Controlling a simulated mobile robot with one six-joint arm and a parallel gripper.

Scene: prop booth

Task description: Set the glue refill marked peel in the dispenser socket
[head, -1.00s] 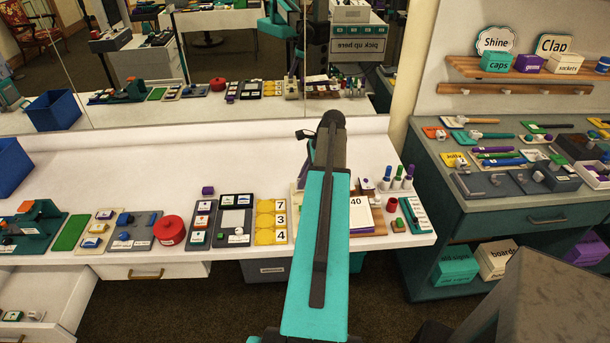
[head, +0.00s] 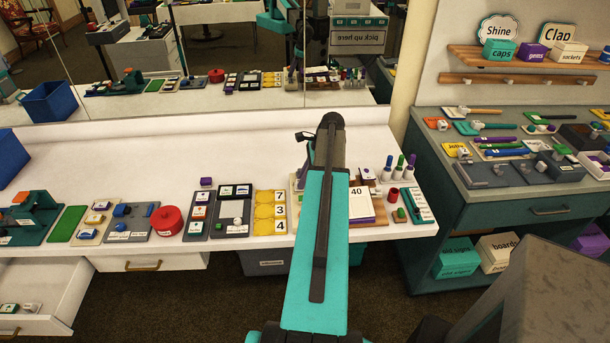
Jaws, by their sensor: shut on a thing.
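My arm reaches away over the white counter (head: 130,150) and its links cover part of the counter. My gripper's fingers are hidden behind the arm. I cannot make out the glue refill marked peel; the small labels are too small to read. Several small labelled blocks stand on a narrow grey tray (head: 198,214), and others on a beige tray (head: 95,222). A dark tray (head: 233,205) with light-framed slots and a small pale piece lies just left of my arm. A teal device (head: 38,212) stands at the far left. I cannot tell which of these is the dispenser socket.
A red round tin (head: 167,220) and yellow number tiles (head: 271,211) line the counter's front. A white block marked 40 (head: 361,206) and several upright markers (head: 398,170) stand right of my arm. The counter's back strip is mostly clear. A mirror (head: 210,60) rises behind it.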

